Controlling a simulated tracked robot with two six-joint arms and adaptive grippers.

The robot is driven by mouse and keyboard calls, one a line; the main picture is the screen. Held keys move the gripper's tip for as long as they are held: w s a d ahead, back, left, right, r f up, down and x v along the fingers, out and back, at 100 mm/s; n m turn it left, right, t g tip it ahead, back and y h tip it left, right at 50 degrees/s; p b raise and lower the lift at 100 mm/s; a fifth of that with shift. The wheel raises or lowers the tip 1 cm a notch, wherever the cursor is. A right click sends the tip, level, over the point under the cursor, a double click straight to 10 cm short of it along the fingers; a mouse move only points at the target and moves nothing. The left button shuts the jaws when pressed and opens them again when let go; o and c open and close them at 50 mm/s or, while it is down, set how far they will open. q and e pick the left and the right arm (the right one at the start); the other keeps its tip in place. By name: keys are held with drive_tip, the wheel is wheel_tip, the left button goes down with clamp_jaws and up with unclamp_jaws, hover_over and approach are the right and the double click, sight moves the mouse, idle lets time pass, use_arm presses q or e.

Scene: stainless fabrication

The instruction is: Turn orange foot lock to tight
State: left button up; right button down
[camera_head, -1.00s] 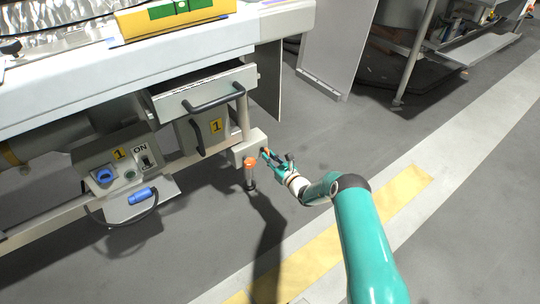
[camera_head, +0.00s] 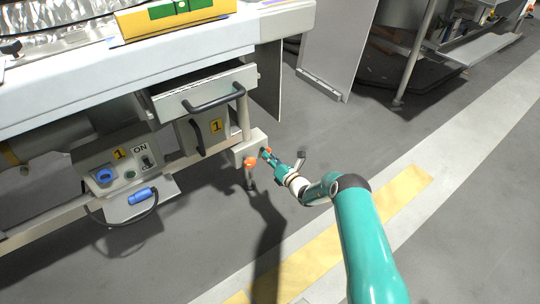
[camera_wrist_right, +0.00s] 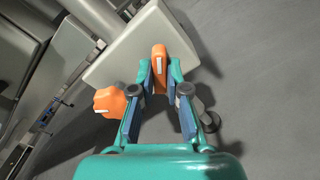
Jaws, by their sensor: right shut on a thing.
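An orange lever with a white mark (camera_wrist_right: 159,68) sits on the pale block (camera_wrist_right: 128,45) at the end of the bench's lower rail. My right gripper (camera_wrist_right: 160,78) is shut on this lever, one finger on each side. In the head view my right gripper (camera_head: 267,156) reaches the block (camera_head: 247,148) from the right. A second orange knob with a white mark (camera_wrist_right: 110,102) is left of the fingers, apart from them; it also shows in the head view (camera_head: 249,162) above a foot. I cannot tell how tight the lock is. My left gripper is out of view.
A drawer with a black handle (camera_head: 213,97) is above the block. A control box (camera_head: 118,165) with a blue connector (camera_head: 142,195) and cable is to the left. A grey panel (camera_head: 333,45) stands behind. The floor to the right is clear.

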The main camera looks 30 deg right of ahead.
drive_tip(key=shift+m, duration=0.8)
drive_tip(key=m, duration=0.4)
drive_tip(key=shift+m, duration=0.3)
drive_tip(key=shift+f, duration=0.1)
drive_tip(key=m, duration=0.3)
drive_tip(key=shift+m, duration=0.3)
drive_tip(key=c, duration=1.6)
unclamp_jaws()
drive_tip(key=shift+m, duration=0.3)
drive_tip(key=o, duration=0.6)
drive_tip(key=shift+c, duration=0.2)
